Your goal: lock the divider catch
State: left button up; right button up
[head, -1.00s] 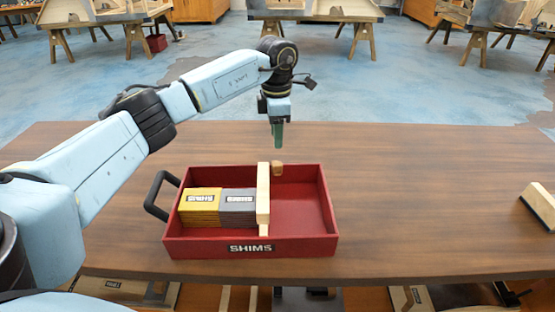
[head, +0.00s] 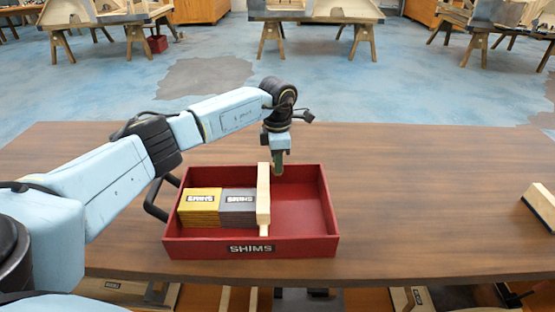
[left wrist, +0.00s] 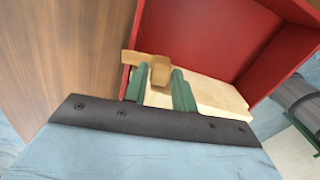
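The red SHIMS box (head: 325,225) stands on the table. A pale wooden divider (head: 263,205) crosses it and also shows in the left wrist view (left wrist: 215,92). The brown wooden catch (left wrist: 160,72) is at the divider's far end, by the box's back wall; in the head view my gripper mostly hides it. My left gripper (head: 278,172) points down there. In the left wrist view its green fingers (left wrist: 160,85) are apart, one on each side of the catch's raised block; firm contact is not clear. My right gripper is not in view.
Yellow (head: 200,208) and grey (head: 238,207) shim stacks fill the box left of the divider; the right compartment is empty. A black handle (head: 153,200) is on the box's left side. A wooden block (head: 540,204) lies at the table's right edge. The table (head: 430,190) between is clear.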

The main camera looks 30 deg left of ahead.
pick_arm(q)
grip_shut()
jog(key=shift+s+a+m, duration=0.15)
jog(key=shift+a+m, duration=0.05)
jog(key=shift+m, duration=0.5)
jog(key=shift+o, duration=2.1)
grip_release()
jog(key=shift+r, duration=0.1)
notch_tip(320, 180, up, 13)
jog(key=shift+r+p, duration=0.15)
jog(key=shift+p, duration=0.2)
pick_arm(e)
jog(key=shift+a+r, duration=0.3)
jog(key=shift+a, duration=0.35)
